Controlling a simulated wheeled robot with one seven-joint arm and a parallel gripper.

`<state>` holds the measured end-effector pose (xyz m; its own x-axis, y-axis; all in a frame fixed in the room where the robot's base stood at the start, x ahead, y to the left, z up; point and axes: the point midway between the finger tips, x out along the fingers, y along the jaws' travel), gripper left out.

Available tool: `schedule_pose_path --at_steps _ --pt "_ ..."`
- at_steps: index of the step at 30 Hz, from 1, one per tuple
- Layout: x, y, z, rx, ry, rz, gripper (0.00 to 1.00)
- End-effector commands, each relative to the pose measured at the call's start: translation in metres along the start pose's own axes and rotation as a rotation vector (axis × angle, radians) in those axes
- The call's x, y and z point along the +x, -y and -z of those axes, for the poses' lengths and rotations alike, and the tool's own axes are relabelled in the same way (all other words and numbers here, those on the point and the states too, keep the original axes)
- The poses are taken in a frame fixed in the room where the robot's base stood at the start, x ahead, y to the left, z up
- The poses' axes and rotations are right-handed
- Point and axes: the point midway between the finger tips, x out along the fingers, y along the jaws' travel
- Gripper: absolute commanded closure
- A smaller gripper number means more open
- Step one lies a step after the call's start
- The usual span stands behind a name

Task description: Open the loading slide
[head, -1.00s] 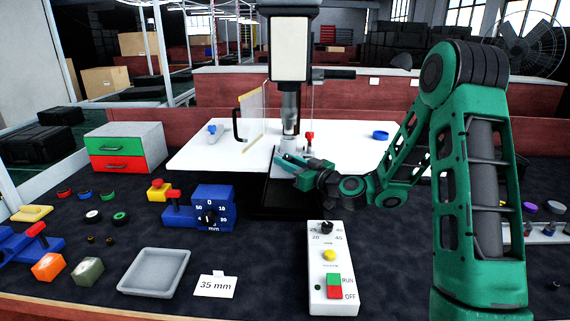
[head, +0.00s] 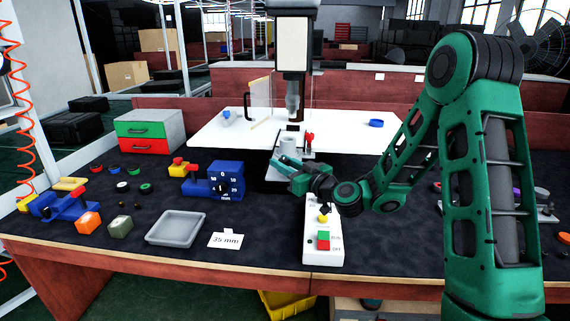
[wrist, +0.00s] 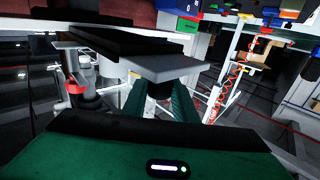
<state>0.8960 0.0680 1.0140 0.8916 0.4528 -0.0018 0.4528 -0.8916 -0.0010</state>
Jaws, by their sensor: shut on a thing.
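The loading slide (head: 298,155) is a pale plate in front of the press (head: 293,45). It carries a grey cup-like nest (head: 289,143) and a red clamp lever (head: 309,138). The slide stands out toward me, with the nest in front of the press ram (head: 293,97) rather than under it. My gripper (head: 277,162) is at the slide's front edge. In the wrist view my gripper (wrist: 160,98) is shut on a dark piece under the slide's plate (wrist: 155,67), which looks like its handle. The fingers hide most of that piece.
A white control box (head: 322,238) stands close below my gripper. A clear guard with a black handle (head: 248,121) stands beside the press.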

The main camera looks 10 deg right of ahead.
Motion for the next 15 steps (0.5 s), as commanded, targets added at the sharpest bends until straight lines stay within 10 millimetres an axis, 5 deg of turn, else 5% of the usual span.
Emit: schedule_pose_path --at_steps 15 --pt "-0.0008 0.0042 0.0001 -0.003 -0.001 -0.005 1.0"
